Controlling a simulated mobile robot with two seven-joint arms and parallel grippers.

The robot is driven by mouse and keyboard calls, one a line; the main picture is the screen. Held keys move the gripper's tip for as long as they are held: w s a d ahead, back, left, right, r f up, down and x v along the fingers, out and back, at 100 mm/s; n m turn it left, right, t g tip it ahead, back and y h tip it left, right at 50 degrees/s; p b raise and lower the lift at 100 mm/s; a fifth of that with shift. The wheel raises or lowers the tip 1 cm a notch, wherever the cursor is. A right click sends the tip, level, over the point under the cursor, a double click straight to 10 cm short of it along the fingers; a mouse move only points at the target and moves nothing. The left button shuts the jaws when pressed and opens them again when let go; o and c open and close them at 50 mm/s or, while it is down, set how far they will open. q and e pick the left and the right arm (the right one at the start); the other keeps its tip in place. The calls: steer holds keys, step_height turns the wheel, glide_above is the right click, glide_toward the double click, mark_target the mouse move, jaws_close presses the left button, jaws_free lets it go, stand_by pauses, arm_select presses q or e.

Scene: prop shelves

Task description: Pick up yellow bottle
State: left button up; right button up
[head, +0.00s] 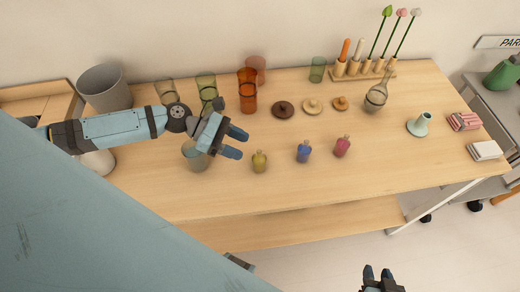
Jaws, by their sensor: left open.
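The yellow bottle (260,162) is small and stands upright on the wooden table, near its front edge and left of the blue bottle. My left gripper (237,144) reaches in from the left, above the table, just up and left of the yellow bottle. Its two fingers are apart, point to the right, and hold nothing. It looks apart from the bottle. My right gripper (377,276) is at the bottom edge, in front of the table and far from the bottle. Its fingers show only in part.
A blue bottle (303,152) and a pink bottle (342,147) stand right of the yellow one. A grey cup (195,158) is partly under my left gripper. Amber glasses (247,97) and wooden lids (312,106) stand behind. The table (300,190) is clear in front of the bottles.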

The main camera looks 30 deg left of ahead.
mark_target(259, 152)
arm_select(q)
steer(key=x, duration=0.4)
steer(key=p+x, duration=0.1)
steer(key=x, duration=0.2)
steer(key=shift+w+d+r, duration=0.1)
steer(key=shift+w+r, duration=0.1)
steer(key=shift+w, duration=0.1)
steer(key=shift+w+d+f, duration=0.1)
steer(key=shift+d+f, duration=0.15)
steer(key=shift+d, duration=0.15)
jaws_close()
